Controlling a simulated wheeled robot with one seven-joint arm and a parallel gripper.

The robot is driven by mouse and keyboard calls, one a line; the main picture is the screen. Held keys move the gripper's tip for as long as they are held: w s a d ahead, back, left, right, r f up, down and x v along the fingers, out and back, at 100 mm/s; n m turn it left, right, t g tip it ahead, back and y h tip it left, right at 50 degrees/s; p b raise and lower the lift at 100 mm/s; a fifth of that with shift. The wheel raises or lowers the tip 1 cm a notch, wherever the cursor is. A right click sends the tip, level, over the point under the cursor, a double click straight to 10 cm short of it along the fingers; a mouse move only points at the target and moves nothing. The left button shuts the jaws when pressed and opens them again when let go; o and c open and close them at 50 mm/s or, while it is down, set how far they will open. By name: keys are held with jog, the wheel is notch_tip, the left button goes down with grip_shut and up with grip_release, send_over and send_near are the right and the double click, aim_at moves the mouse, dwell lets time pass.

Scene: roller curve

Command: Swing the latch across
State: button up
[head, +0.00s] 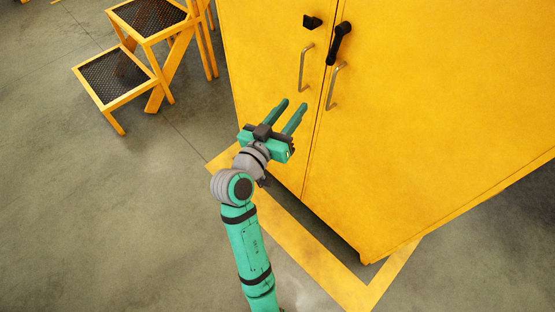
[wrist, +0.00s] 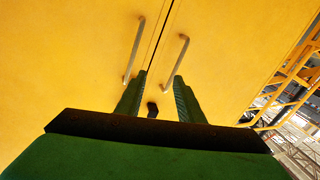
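The latch (head: 339,42) is a black lever high on the front of the yellow cabinet (head: 430,100). It stands nearly upright beside the door seam, on the right door. A small black catch (head: 312,21) sits on the left door, apart from the lever. My gripper (head: 293,104) is open and empty, below and left of the latch, with its green fingers pointing toward the cabinet. It does not appear to touch the latch. In the wrist view my gripper (wrist: 160,75) shows two parted fingers. A small dark shape shows between them; I cannot tell what it is.
Two metal bar handles, the left one (head: 305,67) and the right one (head: 335,86), flank the seam below the latch. Yellow steps (head: 118,75) stand on the floor at left. Yellow floor tape (head: 335,280) runs around the cabinet's base.

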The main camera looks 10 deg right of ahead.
jog(key=s+a+f+n+y, duration=0.2)
jog(key=s+f, duration=0.1)
jog(key=f, duration=0.3)
jog(key=s+a+f+n+t+y, duration=0.1)
jog(key=s+a+f+n+y, duration=0.1)
jog(key=f, duration=0.5)
jog(key=shift+s+n+y, duration=0.5)
jog(key=shift+s+y, duration=0.2)
jog(key=shift+s, duration=0.15)
